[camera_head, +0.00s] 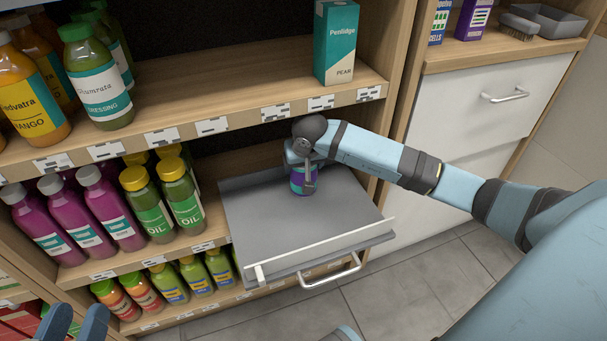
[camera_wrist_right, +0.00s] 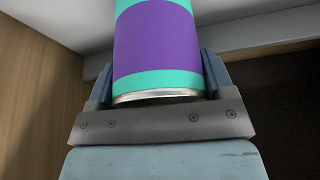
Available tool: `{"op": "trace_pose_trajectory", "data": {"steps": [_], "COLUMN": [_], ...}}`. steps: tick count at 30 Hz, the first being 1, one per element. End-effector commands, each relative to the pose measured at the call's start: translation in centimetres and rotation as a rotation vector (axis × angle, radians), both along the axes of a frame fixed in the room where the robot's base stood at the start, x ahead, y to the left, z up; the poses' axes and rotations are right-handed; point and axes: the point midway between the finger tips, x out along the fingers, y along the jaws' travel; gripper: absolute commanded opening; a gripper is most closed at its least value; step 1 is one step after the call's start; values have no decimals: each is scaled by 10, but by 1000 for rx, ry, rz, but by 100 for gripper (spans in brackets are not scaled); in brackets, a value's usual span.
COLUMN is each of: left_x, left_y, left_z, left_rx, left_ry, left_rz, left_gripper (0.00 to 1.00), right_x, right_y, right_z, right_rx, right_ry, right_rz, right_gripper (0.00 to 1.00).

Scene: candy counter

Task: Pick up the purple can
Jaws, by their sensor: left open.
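The purple can (camera_head: 298,187), with teal bands, is upright on or just above the grey pull-out shelf (camera_head: 265,228), near its back; I cannot tell if it touches the shelf. My right gripper (camera_head: 303,172) reaches it from above and partly hides it. In the right wrist view the can (camera_wrist_right: 158,45) fills the space between the two fingers, its metal rim towards the palm. The right gripper (camera_wrist_right: 158,82) is closed against both its sides. My left gripper (camera_head: 76,325) is open and empty at the bottom left, partly cut off by the picture's edge.
Purple bottles (camera_head: 108,208) and green oil bottles (camera_head: 148,210) stand left of the pull-out shelf. A wooden shelf (camera_head: 225,100) above it carries dressing bottles and a teal carton (camera_head: 335,45). A white rail (camera_head: 325,252) edges the pull-out's front. White drawers (camera_head: 480,100) stand to the right.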

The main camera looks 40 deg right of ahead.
Motion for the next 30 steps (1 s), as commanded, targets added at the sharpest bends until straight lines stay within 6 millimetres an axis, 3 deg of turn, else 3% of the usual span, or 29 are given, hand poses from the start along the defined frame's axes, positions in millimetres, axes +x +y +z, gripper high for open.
{"op": "trace_pose_trajectory", "data": {"steps": [1, 4, 13, 18, 30], "left_x": [0, -1, -1, -3, -18], "left_y": [0, 0, 0, -1, -12], "left_z": [-1, -1, 0, 6, -1], "left_rx": [-1, -2, -4, -22, -125], "left_ry": [3, 6, 12, 48, 227], "left_rz": [1, 1, 1, -2, -5], "left_gripper": [43, 43, 43, 43, 43], "right_x": [0, 0, 0, 1, -79], "right_y": [0, 0, 0, -1, 29], "right_z": [0, 1, 4, 18, 16], "right_rx": [0, 0, -2, -2, -1], "right_ry": [0, -1, -2, -2, 2], "right_rz": [0, 0, 0, 1, 5], "right_gripper": [59, 38, 38, 38, 38]}}
